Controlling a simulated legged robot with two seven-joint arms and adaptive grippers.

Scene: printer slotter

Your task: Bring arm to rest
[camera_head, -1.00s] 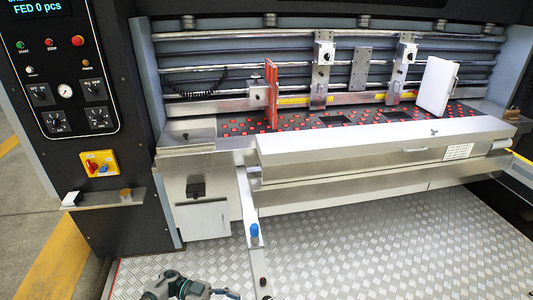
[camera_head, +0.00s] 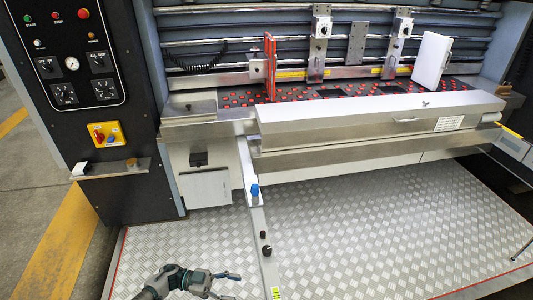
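My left arm comes in at the bottom left, low over the metal floor plate. Its dark gripper (camera_head: 232,286) points right, with its fingers apart and nothing between them. It is below and in front of the machine, touching nothing that I can see. At the right edge, a thin dark tip (camera_head: 521,250) shows over the floor plate. It looks like a fingertip of my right gripper; the rest is out of frame, so its opening cannot be told.
The slotter's long metal cover (camera_head: 380,118) spans the middle. Behind it are a red plate (camera_head: 270,66) and a white box (camera_head: 432,60). A control panel (camera_head: 70,60) is at left. The floor plate (camera_head: 380,230) is mostly clear.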

